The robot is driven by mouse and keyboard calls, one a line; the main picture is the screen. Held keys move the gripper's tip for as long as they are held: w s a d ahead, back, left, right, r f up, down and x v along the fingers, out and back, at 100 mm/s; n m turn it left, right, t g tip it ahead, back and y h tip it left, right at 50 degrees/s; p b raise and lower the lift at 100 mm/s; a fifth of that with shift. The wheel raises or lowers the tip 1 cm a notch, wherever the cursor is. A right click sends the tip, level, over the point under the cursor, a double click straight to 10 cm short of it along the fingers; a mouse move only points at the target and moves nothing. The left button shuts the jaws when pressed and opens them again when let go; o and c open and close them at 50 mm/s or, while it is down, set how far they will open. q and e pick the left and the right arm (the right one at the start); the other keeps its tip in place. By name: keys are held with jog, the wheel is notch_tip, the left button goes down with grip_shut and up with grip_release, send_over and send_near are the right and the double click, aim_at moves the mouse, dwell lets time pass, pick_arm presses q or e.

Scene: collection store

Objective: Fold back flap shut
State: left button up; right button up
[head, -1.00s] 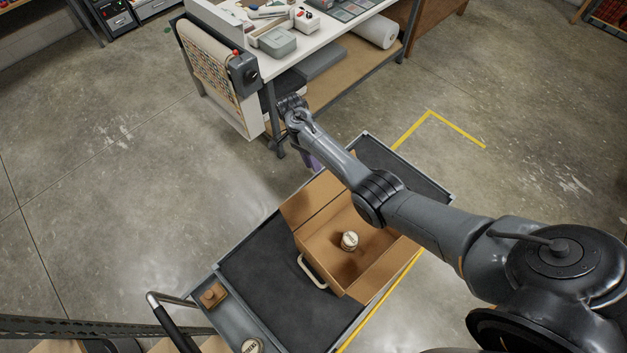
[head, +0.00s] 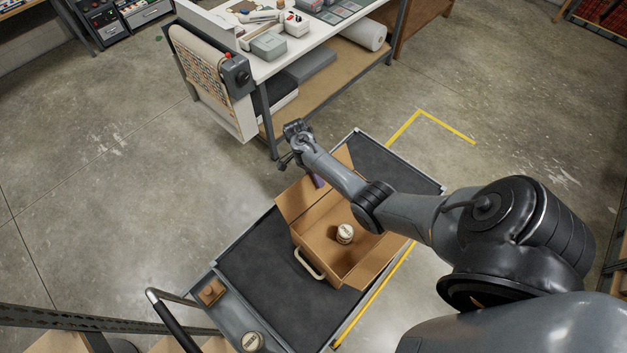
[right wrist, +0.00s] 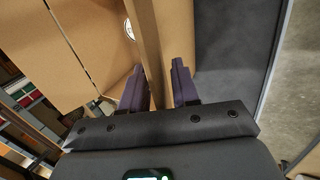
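An open brown cardboard box (head: 371,262) sits on a cart, with a white round-topped item (head: 345,234) inside. One flap (head: 293,198) stands out from its left far side, and another piece of cardboard (head: 344,157) shows behind my arm. My right gripper (head: 318,181) is at the far edge of the box, its fingertips partly hidden by my arm. In the right wrist view, its two dark purple fingers (right wrist: 160,88) are apart, with a cardboard edge (right wrist: 147,45) running between them. I cannot tell whether they touch it. My left gripper is not in view.
The cart's dark mat (head: 270,262) is bare to the left of the box. A small brown block (head: 211,291) and a round-lidded item (head: 251,341) lie in the cart's end tray. A white worktable (head: 262,68) stands beyond the cart.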

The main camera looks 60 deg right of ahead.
jog(key=shift+f, duration=0.1)
jog(key=shift+c, duration=0.2)
grip_shut()
dwell(1.3)
